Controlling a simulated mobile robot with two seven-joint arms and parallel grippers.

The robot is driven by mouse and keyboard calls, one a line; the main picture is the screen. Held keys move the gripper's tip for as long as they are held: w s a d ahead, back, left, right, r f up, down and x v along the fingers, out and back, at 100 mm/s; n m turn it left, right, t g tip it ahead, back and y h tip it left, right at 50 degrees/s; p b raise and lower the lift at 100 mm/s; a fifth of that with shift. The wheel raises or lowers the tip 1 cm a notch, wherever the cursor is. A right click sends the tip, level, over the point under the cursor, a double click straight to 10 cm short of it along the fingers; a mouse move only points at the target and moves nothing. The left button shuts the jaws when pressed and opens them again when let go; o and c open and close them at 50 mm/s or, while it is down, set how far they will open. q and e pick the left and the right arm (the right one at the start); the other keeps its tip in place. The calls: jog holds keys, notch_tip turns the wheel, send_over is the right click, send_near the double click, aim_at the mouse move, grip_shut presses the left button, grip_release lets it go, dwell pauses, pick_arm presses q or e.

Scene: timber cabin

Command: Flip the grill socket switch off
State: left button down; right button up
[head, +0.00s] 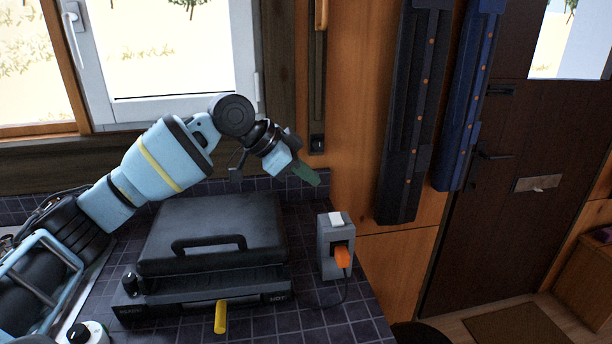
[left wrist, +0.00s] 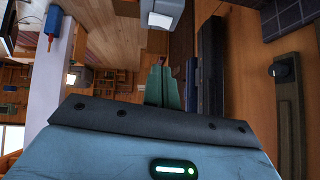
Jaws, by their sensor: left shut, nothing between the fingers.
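The grill socket (head: 325,255) is a grey box standing on the tiled counter right of the black grill (head: 215,235). A white switch (head: 336,219) sits on its top, and an orange plug (head: 342,257) is in its front. I cannot tell which way the switch is tipped. My left gripper (head: 308,175) is shut and empty, with its green fingers above and slightly left of the socket, apart from it. In the left wrist view the green fingers (left wrist: 163,88) point toward a grey box (left wrist: 162,7) with a white switch (left wrist: 160,20) at the top edge. My right gripper is out of view.
The grill's lid is down, with a black handle (head: 209,243) and a yellow lever (head: 221,317) in front. A cable runs from the plug along the counter. The wooden wall with long dark panels (head: 415,110) stands close behind and right. Air above the socket is clear.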

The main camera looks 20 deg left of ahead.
pick_arm(q)
send_over(340, 214)
jog(key=s+a, duration=0.2)
jog(key=s, duration=0.1)
jog(key=f, duration=0.4)
jog(key=shift+w+f, duration=0.2)
jog(key=shift+f, duration=0.15)
jog(key=f, duration=0.3)
jog(key=shift+w, duration=0.25)
jog(key=shift+f, duration=0.6)
jog(key=shift+w+a, duration=0.1)
jog(key=shift+w, duration=0.05)
